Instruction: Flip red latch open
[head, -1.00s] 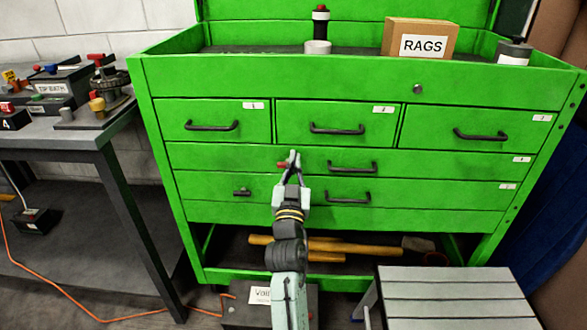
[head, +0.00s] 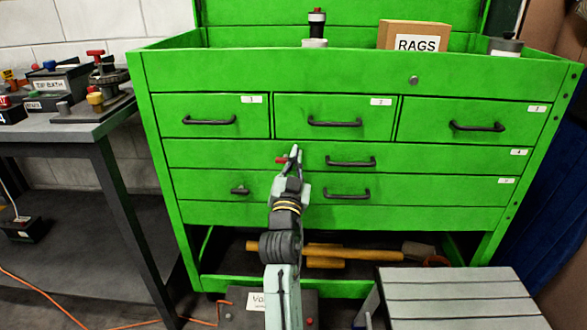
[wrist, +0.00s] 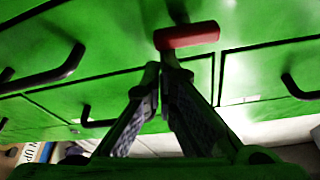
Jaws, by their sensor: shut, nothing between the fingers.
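The red latch (head: 281,160) is a small red bar on the green drawer front marked 4, left of that drawer's black handle. In the wrist view the red latch (wrist: 187,35) shows as a short rounded bar just beyond the fingertips. My gripper (head: 295,150) is at the drawer front, just right of the latch in the head view. In the wrist view my gripper (wrist: 161,66) is shut and empty, with its tips close to the bar. I cannot tell whether they touch it. The latch's mount is partly hidden.
The green tool chest (head: 290,72) has several drawers with black handles that stick out. A small black knob (head: 240,190) is on the drawer below the latch. A grey step (head: 455,295) stands at the lower right, and a workbench (head: 75,132) at the left.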

